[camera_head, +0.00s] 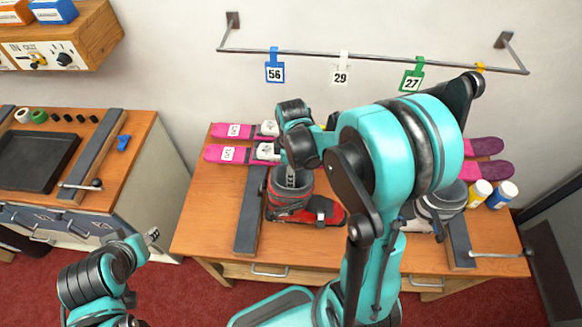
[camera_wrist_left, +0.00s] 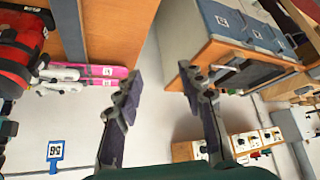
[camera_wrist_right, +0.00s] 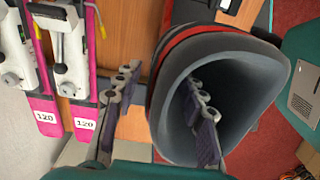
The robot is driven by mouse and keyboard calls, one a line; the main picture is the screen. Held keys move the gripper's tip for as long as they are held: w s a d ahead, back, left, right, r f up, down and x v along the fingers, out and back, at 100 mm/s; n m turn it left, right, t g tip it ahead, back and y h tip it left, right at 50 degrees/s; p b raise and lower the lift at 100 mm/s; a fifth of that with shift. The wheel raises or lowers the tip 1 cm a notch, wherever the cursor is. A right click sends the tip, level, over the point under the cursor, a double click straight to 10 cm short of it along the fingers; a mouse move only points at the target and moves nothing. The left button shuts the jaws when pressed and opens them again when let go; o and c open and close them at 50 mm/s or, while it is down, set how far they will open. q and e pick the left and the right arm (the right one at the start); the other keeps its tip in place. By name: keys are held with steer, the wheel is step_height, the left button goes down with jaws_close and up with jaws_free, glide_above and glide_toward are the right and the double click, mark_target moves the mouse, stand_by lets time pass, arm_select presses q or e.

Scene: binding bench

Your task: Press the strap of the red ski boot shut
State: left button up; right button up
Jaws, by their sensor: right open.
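The red ski boot (camera_head: 322,211) with a grey cuff stands on the wooden bench, left of the middle. My right gripper (camera_head: 290,178) is down at its cuff. In the right wrist view, my open right gripper (camera_wrist_right: 163,98) has one finger inside the mouth of the grey cuff (camera_wrist_right: 255,62) and the other outside, left of it. I cannot make out the strap. My left gripper (camera_head: 152,236) is off the bench at the left; in the left wrist view it (camera_wrist_left: 162,90) is open and empty. The red boot shows at that view's upper left corner (camera_wrist_left: 14,62).
Pink skis (camera_head: 228,154) lie along the back of the bench (camera_head: 205,205). A grey boot (camera_head: 445,203) stands at the right, partly behind my right arm, near two bottles (camera_head: 502,194). A dark bar (camera_head: 250,212) lies left of the red boot. A rail with number tags (camera_head: 275,72) hangs above.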

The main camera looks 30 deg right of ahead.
arm_select(q)
steer(key=shift+f, duration=0.1)
arm_select(e)
steer(key=shift+f, duration=0.35)
jaws_close()
